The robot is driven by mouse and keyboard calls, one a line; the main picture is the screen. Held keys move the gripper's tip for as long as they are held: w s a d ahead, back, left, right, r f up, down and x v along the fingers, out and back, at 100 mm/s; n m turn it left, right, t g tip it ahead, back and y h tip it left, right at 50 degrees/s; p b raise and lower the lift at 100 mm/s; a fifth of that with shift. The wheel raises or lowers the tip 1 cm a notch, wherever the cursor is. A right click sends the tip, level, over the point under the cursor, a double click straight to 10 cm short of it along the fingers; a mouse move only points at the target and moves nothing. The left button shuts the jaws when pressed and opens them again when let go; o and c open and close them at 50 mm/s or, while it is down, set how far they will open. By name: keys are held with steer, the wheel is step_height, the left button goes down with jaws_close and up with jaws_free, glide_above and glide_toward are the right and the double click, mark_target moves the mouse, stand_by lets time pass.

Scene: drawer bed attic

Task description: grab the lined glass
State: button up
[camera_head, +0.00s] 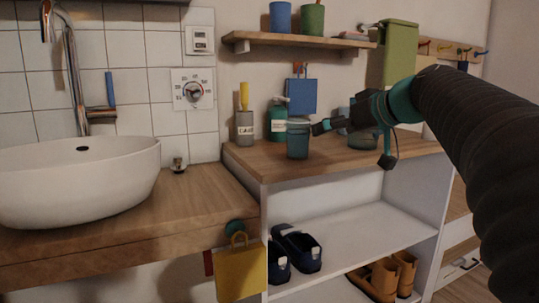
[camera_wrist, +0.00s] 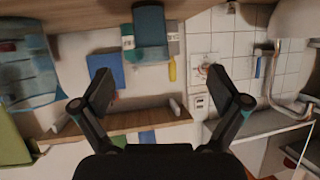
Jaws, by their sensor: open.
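A teal-blue glass (camera_head: 298,141) stands upright near the front left of the wooden shelf top; it also shows in the wrist view (camera_wrist: 150,32), at the top middle, upside down. A second, clearer bluish glass (camera_wrist: 30,72) with what look like lines on its wall is at the left of the wrist view. In the head view this glass (camera_head: 362,138) is partly hidden behind my gripper. My gripper (camera_head: 350,143) is open and empty above the shelf top, with one finger near the teal-blue glass. Its fingers (camera_wrist: 155,85) are spread apart in the wrist view.
A teal bottle (camera_head: 277,122) and a grey bottle (camera_head: 244,127) with a yellow top stand behind the glasses. A wall shelf (camera_head: 300,40) with cups is above. A white basin (camera_head: 75,180) is at left. Shoes (camera_head: 296,248) sit below the wooden top (camera_head: 270,168).

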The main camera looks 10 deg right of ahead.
mark_target(298, 130)
steer(key=shift+n+t, duration=0.3)
steer(key=x, duration=0.4)
steer(key=w+r+x, duration=0.1)
steer(key=x, duration=0.4)
steer(key=d+r+x, duration=0.1)
steer(key=x, duration=0.3)
steer(key=shift+w+a, duration=0.25)
steer(key=shift+w, duration=0.35)
steer(key=c, duration=1.4)
